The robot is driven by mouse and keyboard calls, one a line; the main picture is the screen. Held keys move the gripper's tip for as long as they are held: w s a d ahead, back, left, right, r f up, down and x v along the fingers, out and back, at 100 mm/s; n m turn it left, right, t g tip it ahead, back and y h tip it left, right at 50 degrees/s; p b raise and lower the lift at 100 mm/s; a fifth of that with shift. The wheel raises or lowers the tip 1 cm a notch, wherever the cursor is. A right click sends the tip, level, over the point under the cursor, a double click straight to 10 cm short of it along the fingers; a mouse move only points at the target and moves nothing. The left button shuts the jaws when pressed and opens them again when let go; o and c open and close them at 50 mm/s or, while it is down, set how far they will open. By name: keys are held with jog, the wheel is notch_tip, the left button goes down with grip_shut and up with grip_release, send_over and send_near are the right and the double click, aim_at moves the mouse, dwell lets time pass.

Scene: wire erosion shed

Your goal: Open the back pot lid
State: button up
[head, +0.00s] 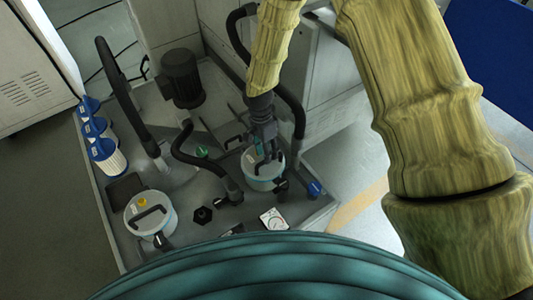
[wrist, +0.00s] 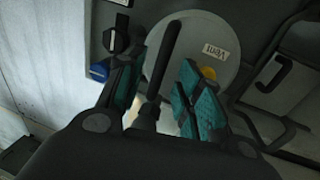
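The back pot (head: 262,184) is a pale round pot with a grey lid, standing below my gripper (head: 266,152) in the head view. In the wrist view its round grey lid (wrist: 212,37) carries a white label and a yellow knob (wrist: 208,72). A black bar handle (wrist: 164,55) rises from the lid. My gripper is open, with its teal-padded fingers on either side of this handle and gaps showing. Whether the fingers touch the lid cannot be told. The other pot (head: 152,222), at the left front, has its lid on, with a black handle (head: 149,214) and yellow knob.
The pots stand on a grey tray-like bench (head: 190,243). A dark motor (head: 181,78), thick black hoses (head: 125,90) and a gauge (head: 273,220) surround them. Blue-capped filter cartridges (head: 106,156) line the left edge. A blue valve handle (wrist: 99,71) lies near the left finger.

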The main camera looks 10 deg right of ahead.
jog(key=shift+s+f, duration=0.2)
jog(key=shift+f, duration=0.95)
grip_shut()
